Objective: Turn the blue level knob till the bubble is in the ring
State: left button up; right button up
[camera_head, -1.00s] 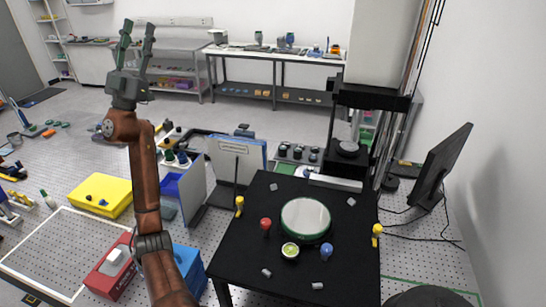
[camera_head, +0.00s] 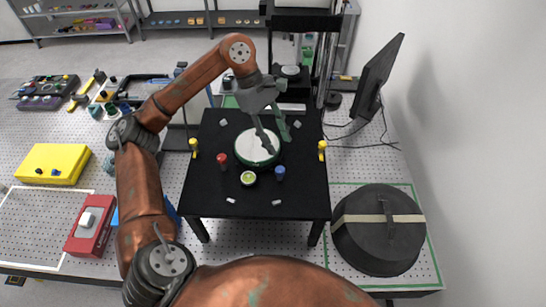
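The blue level knob (camera_head: 280,173) stands upright at the front right of the black table (camera_head: 210,192). The round bubble level (camera_head: 249,178), yellow-green with a pale rim, is to its left; the bubble and ring are too small to tell apart. My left gripper (camera_head: 275,143) points down over the green-rimmed white disc (camera_head: 252,149), behind the blue knob and apart from it. Its two fingers are spread with nothing seen between them, and they hide part of the disc. My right gripper is out of view.
A red knob (camera_head: 222,160) stands left of the disc. Yellow knobs stand at the table's left (camera_head: 193,146) and right (camera_head: 322,148) edges. A monitor (camera_head: 378,75) is at the back right. A black round case (camera_head: 378,230) lies front right. Small grey pieces lie on the table.

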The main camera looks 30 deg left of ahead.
aim_at(280, 169)
pick_arm(q)
jog(key=shift+m+g+y, duration=0.3)
jog(key=shift+m+y, duration=0.2)
jog(key=shift+m, duration=0.1)
jog(key=f, duration=0.2)
jog(key=s+d+f+p, duration=0.1)
jog(key=f, duration=0.1)
jog(key=s+f+p, duration=0.1)
jog(key=f, duration=0.2)
jog(key=shift+d+f, duration=0.1)
jog(key=shift+d, duration=0.05)
jog(key=shift+d+f, duration=0.25)
jog(key=shift+f, duration=0.45)
jog(key=shift+c, duration=0.2)
